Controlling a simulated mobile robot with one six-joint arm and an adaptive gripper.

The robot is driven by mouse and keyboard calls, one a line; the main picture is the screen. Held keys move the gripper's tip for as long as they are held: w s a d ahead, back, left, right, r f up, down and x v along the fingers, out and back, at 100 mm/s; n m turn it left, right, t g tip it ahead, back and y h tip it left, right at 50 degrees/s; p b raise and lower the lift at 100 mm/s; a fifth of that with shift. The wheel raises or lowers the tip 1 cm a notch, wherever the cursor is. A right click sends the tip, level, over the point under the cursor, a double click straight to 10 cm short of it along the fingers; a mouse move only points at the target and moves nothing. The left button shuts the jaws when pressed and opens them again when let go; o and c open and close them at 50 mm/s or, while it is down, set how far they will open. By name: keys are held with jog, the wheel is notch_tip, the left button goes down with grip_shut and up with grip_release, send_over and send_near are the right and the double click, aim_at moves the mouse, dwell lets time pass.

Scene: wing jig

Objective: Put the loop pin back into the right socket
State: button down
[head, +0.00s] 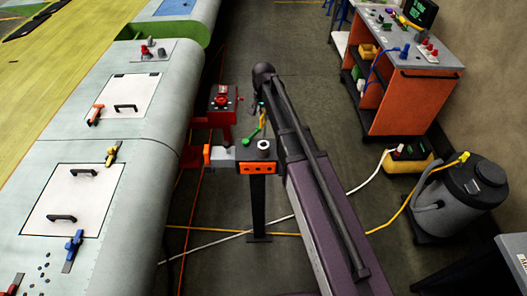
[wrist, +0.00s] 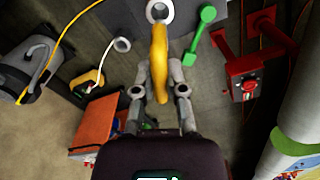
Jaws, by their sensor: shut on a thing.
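My gripper (wrist: 161,75) is shut on the yellow loop pin (wrist: 159,52), which lies between its grey fingers. In the wrist view the pin's far end overlaps a pale round ring (wrist: 160,10); I cannot tell whether they touch. In the head view a yellow part of the pin (head: 263,116) shows beside my dark gripper, above the small stand (head: 258,168). A white ring-shaped socket (head: 264,145) is visible on the stand's top with its hole open. Which one is the right socket is unclear.
A green handle (head: 253,132) rises beside the socket and is close to my gripper. A red box (head: 222,99) stands to the left, near the wing edge (head: 180,125). An orange cabinet (head: 395,105) and a dark canister (head: 470,195) stand right. Cables cross the floor.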

aim_at(264, 136)
jog(key=shift+f, duration=0.1)
notch_tip(264, 136, down, 6)
jog(key=b, duration=0.6)
dwell(0.3)
jog(key=shift+f+b, duration=1.9)
jog(key=shift+b, duration=0.1)
jog(key=shift+f+b, duration=0.3)
jog(key=shift+f, duration=0.05)
jog(key=c, duration=0.7)
grip_release()
jog(key=shift+r, duration=0.25)
notch_tip(264, 136, up, 12)
jog(key=p, duration=1.2)
jog(key=shift+r+p, duration=0.1)
jog(key=shift+p, duration=0.25)
